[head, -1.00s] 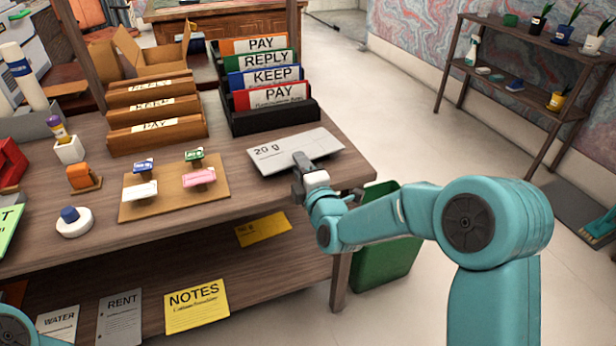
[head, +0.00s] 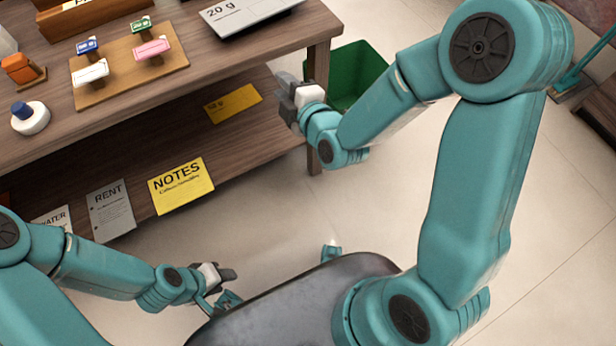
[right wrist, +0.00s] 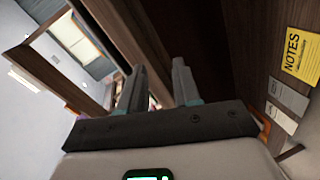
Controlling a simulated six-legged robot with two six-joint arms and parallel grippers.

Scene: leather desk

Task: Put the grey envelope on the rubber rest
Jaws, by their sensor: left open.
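The grey envelope (head: 248,12), marked 20 g, lies flat on the desk top near its right end, cut by the top of the head view. A dark edge shows under its front side; I cannot tell whether this is the rubber rest, which I cannot clearly make out. My right gripper (head: 283,88) is off the desk's front edge, below and right of the envelope, apart from it. In the right wrist view its two fingers (right wrist: 158,90) stand apart with nothing between them. My left gripper (head: 230,280) is low in front of the desk, open and empty.
A stamp board (head: 120,92) and a round white holder (head: 30,118) stand on the desk. The lower shelf holds a yellow 50 g piece (head: 233,103), a NOTES sheet (head: 181,186) and a RENT sheet (head: 110,209). A green bin (head: 350,70) stands by the desk's right leg.

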